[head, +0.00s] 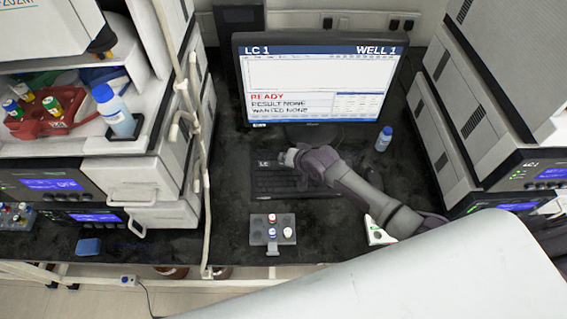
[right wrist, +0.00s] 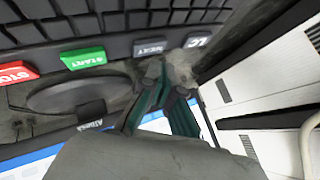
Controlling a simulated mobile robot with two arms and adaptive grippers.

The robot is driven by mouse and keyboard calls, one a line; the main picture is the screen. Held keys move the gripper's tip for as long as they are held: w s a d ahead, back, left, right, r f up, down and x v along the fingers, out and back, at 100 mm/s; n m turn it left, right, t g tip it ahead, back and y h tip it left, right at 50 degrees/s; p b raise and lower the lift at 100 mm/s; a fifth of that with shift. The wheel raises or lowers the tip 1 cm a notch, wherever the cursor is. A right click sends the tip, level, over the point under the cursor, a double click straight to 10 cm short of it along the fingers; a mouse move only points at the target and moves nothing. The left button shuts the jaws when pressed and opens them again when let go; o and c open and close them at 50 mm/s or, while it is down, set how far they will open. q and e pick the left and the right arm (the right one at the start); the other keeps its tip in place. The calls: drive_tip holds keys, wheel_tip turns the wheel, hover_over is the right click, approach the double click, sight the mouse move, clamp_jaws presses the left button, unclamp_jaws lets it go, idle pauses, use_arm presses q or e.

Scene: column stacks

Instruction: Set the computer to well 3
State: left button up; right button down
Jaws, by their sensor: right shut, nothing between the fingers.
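The computer's monitor (head: 315,85) stands at the back of the bench. Its screen reads LC 1, WELL 1, READY, RESULT NONE and WANTED NONE. The dark keyboard (head: 285,186) lies in front of it. A grey LC key (right wrist: 197,40) and another grey key (right wrist: 150,47) with small lettering sit beside a green START key (right wrist: 84,58) and a red STOP key (right wrist: 15,73). My right gripper (head: 291,158) is shut and empty above the row of keys; its fingertips (right wrist: 172,88) show close to the two grey keys. Contact cannot be told. My left gripper is out of view.
A small rack (head: 258,235) with vials stands in front of the keyboard. Instrument stacks (head: 145,176) rise on the left, and others (head: 480,105) on the right. Tubing hangs beside the left stack. Dark bench is bare left of the keyboard.

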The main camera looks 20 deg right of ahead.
drive_tip(key=shift+f, duration=0.15)
drive_tip(key=shift+f, duration=0.25)
drive_tip(key=shift+f+b, duration=0.4)
drive_tip(key=shift+f, duration=0.05)
idle(0.8)
idle(0.3)
drive_tip(key=shift+r+p, duration=0.85)
drive_tip(key=shift+p, duration=0.1)
wheel_tip(320, 180, up, 5)
drive_tip(key=p, duration=0.5)
drive_tip(key=shift+r, duration=0.1)
